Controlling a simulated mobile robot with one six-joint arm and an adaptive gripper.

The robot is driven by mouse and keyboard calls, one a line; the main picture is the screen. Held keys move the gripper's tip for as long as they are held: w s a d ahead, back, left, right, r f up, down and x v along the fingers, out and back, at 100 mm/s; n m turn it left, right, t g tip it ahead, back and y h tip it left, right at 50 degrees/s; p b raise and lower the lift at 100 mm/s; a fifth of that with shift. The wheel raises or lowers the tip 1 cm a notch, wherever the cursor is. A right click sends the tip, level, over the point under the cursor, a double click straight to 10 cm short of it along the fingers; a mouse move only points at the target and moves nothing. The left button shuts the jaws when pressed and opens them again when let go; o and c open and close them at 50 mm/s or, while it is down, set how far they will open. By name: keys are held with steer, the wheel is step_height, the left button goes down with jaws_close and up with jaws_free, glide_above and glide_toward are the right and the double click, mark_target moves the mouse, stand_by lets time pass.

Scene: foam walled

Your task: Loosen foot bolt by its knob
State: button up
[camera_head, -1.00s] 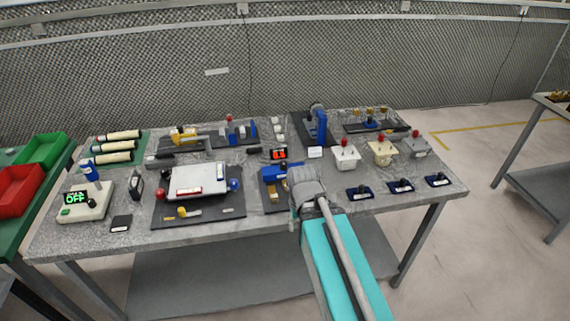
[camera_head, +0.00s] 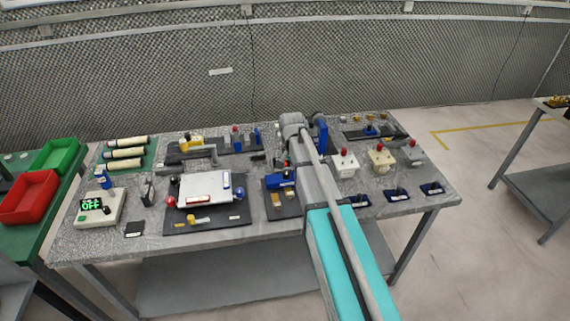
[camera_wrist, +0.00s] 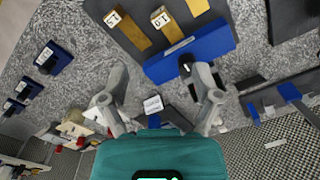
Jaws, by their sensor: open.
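No knob in view is clearly marked as the foot bolt's, so I cannot tell which one it is. A blue fixture (camera_head: 284,178) with brass-coloured blocks sits on a dark plate mid-table; it also shows in the wrist view (camera_wrist: 190,52), with a small black knob (camera_wrist: 186,63) at its edge. A tall blue device (camera_head: 322,134) stands at the back, partly behind my arm. My gripper (camera_wrist: 160,82) is open and empty above the table, its fingers spread on either side of bare grey surface, near the blue fixture. In the head view, my arm hides the fingertips.
A white plate (camera_head: 204,187) with red and blue balls lies left of the blue fixture. Boxes with red knobs (camera_head: 345,162) and small blue bases (camera_head: 397,195) stand at right.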

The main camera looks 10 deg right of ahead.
mark_target(286, 172)
steer(key=w+r+m+p, duration=0.2)
steer(key=w+r, duration=0.2)
steer(key=w, duration=0.4)
steer(key=shift+w+m+p, duration=0.2)
steer(key=shift+m+p, duration=0.1)
steer(key=shift+p, duration=0.05)
steer(key=shift+f, duration=0.15)
step_height(286, 172, down, 14)
steer(key=b, duration=1.3)
steer(key=shift+r+b, duration=0.2)
steer(key=shift+b, duration=0.2)
jaws_close()
